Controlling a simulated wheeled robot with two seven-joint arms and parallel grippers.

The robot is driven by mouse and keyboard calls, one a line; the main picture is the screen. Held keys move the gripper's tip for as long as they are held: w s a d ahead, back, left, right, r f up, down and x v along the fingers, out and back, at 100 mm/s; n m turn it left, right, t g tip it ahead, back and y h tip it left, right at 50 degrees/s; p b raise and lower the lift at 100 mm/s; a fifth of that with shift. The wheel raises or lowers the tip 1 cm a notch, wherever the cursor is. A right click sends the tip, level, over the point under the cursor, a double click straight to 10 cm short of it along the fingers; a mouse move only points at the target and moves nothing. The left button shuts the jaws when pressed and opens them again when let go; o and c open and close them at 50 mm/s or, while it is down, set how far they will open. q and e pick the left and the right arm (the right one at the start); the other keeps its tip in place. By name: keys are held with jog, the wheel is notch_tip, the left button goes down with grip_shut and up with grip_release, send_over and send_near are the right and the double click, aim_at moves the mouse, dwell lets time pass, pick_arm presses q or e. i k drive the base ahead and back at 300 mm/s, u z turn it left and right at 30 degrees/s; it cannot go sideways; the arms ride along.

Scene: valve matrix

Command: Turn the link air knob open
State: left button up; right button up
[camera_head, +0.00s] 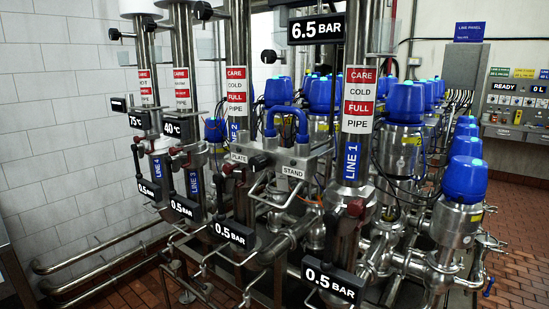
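I cannot pick out a knob marked as link air. A grey control panel (513,108) stands at the right edge, with a READY display (503,87) and small controls too small to tell apart. A blue sign (469,32) with small lettering, ending in PANEL, hangs beside it. Neither of my grippers is in view.
Vertical steel pipes with red and white labels, such as the LINE 1 pipe (357,110), fill the middle. Blue-capped valves (466,178) stand in rows at right. Black 0.5 BAR tags (333,282) stick out in front. Brick-coloured floor (520,215) is open at right.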

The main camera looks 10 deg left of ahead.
aim_at(257, 163)
jog(key=u, duration=2.4)
jog(key=i, duration=1.85)
jog(key=z, duration=3.45)
